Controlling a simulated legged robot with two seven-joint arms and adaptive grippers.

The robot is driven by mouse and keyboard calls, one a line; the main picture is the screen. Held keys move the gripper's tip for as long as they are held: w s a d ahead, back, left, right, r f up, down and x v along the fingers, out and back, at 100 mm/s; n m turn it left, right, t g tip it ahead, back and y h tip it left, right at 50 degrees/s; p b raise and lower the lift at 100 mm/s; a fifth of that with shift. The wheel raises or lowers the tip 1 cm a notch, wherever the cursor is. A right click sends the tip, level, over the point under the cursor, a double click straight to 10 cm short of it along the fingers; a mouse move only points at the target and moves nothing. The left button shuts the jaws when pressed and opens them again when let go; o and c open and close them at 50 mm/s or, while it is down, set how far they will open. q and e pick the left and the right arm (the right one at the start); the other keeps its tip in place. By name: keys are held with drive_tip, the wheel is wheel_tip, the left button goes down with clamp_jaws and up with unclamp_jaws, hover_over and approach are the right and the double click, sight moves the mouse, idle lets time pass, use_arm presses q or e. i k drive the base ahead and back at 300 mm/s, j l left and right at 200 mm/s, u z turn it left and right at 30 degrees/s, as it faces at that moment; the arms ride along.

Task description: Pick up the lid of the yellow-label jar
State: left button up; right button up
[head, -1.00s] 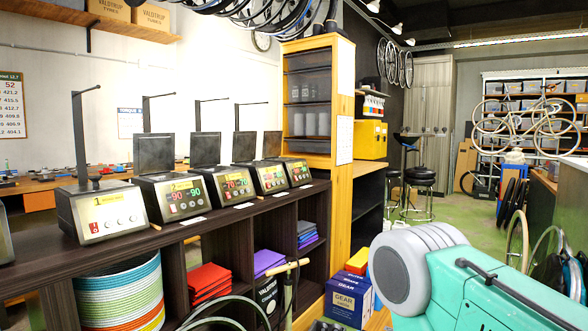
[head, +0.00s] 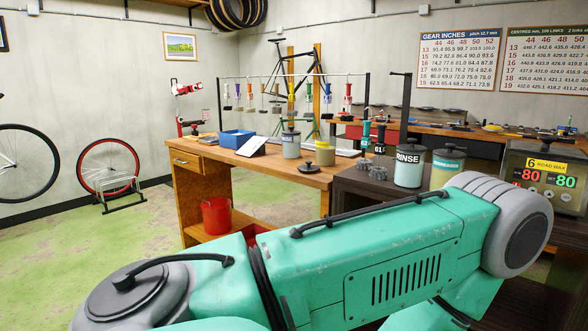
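A small yellowish jar (head: 325,154) stands on the wooden bench in the head view; its label is too small to read, and no dark lid shows on it. A dark round lid with a knob (head: 309,168) lies on the bench just left of and in front of it. A grey jar with a blue label and a dark lid (head: 291,146) stands behind them. My teal arm crosses the lower part of the view, well in front of the bench. Neither of my grippers shows.
A RINSE jar (head: 408,168) and a teal-labelled jar (head: 447,165) stand on the dark shelf to the right, near a numbered heater unit (head: 545,180). A blue tray (head: 237,138) is on the wooden bench (head: 205,153). A red bucket (head: 216,218) is below.

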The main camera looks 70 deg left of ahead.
sight(307, 168)
drive_tip(key=u, duration=2.15)
drive_tip(key=i+j+z, duration=0.35)
drive_tip(key=i, duration=0.25)
drive_tip(key=i+j+z, duration=0.35)
drive_tip(key=i, duration=0.2)
